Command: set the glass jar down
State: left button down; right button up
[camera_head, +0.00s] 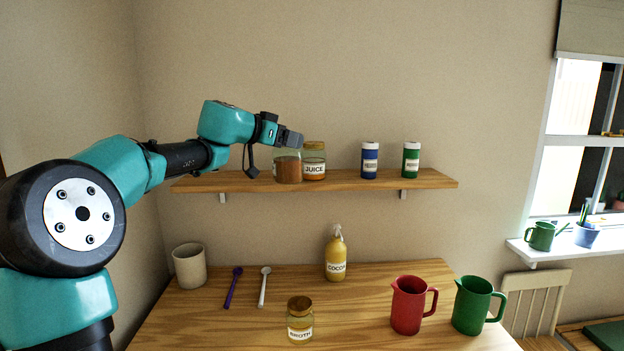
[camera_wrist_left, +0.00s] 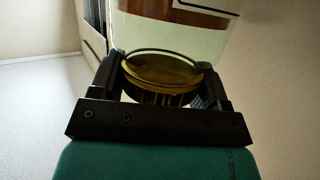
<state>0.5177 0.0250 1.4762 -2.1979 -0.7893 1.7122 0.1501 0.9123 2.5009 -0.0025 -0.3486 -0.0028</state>
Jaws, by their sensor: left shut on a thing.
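A glass jar (camera_head: 288,168) with brown contents is at the wall shelf, just left of the jar labelled JUICE (camera_head: 314,162) and overlapping it in the head view. My left gripper (camera_head: 290,138) is shut on its top and hides the lid there. In the left wrist view the gold lid (camera_wrist_left: 163,72) sits between the two fingers of my left gripper (camera_wrist_left: 162,80). The jar appears upright. Its base overlaps the front part of the wooden shelf (camera_head: 240,181); I cannot tell whether it touches. My right gripper is not in view.
A blue container (camera_head: 369,160) and a green one (camera_head: 411,159) stand further right on the shelf, with bare shelf between. On the table (camera_head: 230,325) below are a BROTH jar (camera_head: 300,321), a COCOA bottle (camera_head: 336,256), red and green jugs, two spoons and a cup.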

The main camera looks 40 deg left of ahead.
pick_arm(q)
jog(key=s+a+r+n+y, duration=0.1)
jog(key=s+a+n+y, duration=0.1)
jog(key=s+a, duration=0.4)
jog(key=shift+r+y, duration=0.25)
jog(key=shift+y, duration=0.15)
jog(key=shift+a, duration=0.1)
jog(key=w+a+f, duration=0.1)
jog(key=w+a, duration=0.9)
jog(key=a, duration=0.2)
jog(key=shift+w+f, duration=0.15)
jog(key=shift+f, duration=0.1)
jog(key=shift+f, duration=0.1)
jog(key=shift+f, duration=1.65)
jog(key=shift+f, duration=0.1)
jog(key=shift+c, duration=0.4)
grip_release()
